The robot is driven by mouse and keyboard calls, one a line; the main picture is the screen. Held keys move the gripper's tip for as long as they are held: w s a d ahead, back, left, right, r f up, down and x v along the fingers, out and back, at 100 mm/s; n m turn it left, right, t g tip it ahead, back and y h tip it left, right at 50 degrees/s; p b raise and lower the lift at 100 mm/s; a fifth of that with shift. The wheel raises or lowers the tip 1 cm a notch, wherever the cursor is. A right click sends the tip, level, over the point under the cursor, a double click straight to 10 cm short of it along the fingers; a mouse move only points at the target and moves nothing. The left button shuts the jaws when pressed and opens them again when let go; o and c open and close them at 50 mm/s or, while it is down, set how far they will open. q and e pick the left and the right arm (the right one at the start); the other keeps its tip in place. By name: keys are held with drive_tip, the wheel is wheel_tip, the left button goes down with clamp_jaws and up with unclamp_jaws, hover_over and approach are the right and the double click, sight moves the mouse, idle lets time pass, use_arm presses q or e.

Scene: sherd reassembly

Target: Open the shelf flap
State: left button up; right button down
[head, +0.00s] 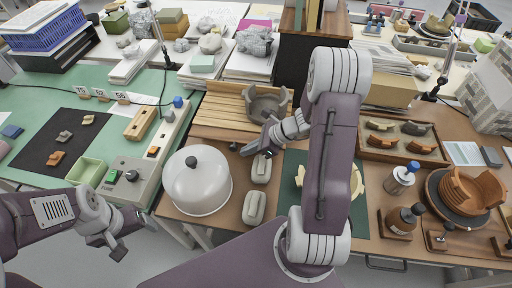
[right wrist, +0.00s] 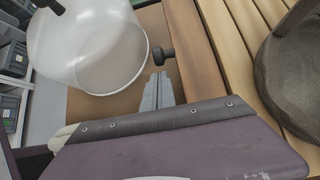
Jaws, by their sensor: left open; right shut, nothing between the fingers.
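A slatted wooden shelf (head: 222,112) lies at the back middle of the brown table. A plain reddish-brown board, seemingly its flap (right wrist: 196,45), runs along its front edge in the right wrist view, with a dark knob (right wrist: 164,56) on its side. The flap looks closed against the slats. My right gripper (head: 250,147) is shut and empty, just in front of the shelf; its fingers (right wrist: 157,92) show below the knob, apparently apart from it. My left gripper (head: 116,248) is open and empty at the lower left, far from the shelf.
A grey-brown broken vessel (head: 268,103) stands on the slats. A white dome with a dark knob (head: 196,182) stands left of my right gripper. Two pale oblong objects (head: 255,206) lie in front. A tray of sherds (head: 402,140) is at right; my right arm hides part of the table.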

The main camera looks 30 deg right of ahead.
drive_tip(key=shift+x, duration=1.15)
wheel_tip(320, 180, up, 3)
drive_tip(key=m+g+y+p, duration=0.1)
drive_tip(key=p, duration=0.6)
drive_tip(key=shift+w+f+g+p, duration=0.1)
drive_tip(key=shift+w+g+p, duration=0.05)
drive_tip(key=shift+g+p, duration=0.15)
drive_tip(key=shift+f, duration=0.1)
